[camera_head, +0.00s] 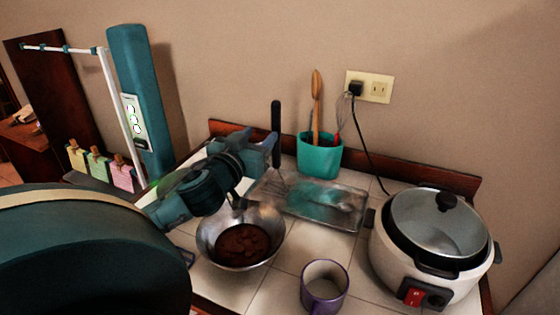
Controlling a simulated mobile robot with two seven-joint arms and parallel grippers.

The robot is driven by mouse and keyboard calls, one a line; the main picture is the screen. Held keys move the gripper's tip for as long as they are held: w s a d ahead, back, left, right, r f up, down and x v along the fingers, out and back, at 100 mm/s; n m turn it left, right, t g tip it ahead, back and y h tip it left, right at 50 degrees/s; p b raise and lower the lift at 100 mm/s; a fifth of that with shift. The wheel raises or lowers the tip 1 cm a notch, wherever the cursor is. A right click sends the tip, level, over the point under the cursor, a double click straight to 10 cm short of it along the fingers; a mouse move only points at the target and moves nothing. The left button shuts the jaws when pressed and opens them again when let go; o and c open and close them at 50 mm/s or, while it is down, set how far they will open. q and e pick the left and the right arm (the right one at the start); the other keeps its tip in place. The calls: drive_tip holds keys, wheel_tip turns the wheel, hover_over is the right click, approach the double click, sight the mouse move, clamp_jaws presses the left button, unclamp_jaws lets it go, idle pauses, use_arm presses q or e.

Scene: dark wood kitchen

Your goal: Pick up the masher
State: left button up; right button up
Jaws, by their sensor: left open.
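The masher (276,119) has a long black handle that stands nearly upright at the back of the counter, by the metal tray (345,215). Its lower end is partly hidden by my left gripper, so I cannot tell exactly what it rests on. My left gripper (268,150) reaches in from the left above the metal bowl, and its jaws are open close beside the masher's handle. I cannot tell whether they touch it. My right gripper is not in view.
A metal bowl (207,240) with brown food sits below my left gripper. A green utensil holder (320,160) stands behind the tray. A purple mug (324,288) is at the front, and a white rice cooker (388,258) stands at the right. A cord runs from the wall outlet (378,87).

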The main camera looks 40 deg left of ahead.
sight(274, 121)
use_arm(q)
drive_tip(key=x, duration=0.6)
drive_tip(key=shift+r+p, duration=0.1)
drive_tip(key=shift+p, duration=0.2)
drive_tip(key=x, duration=0.2)
drive_tip(key=p+x, duration=0.1)
drive_tip(key=x, duration=0.1)
drive_tip(key=shift+r, duration=0.2)
drive_tip(key=shift+w+a+f, duration=0.15)
drive_tip(key=shift+w+a, duration=0.05)
drive_tip(key=shift+w, duration=0.4)
clamp_jaws()
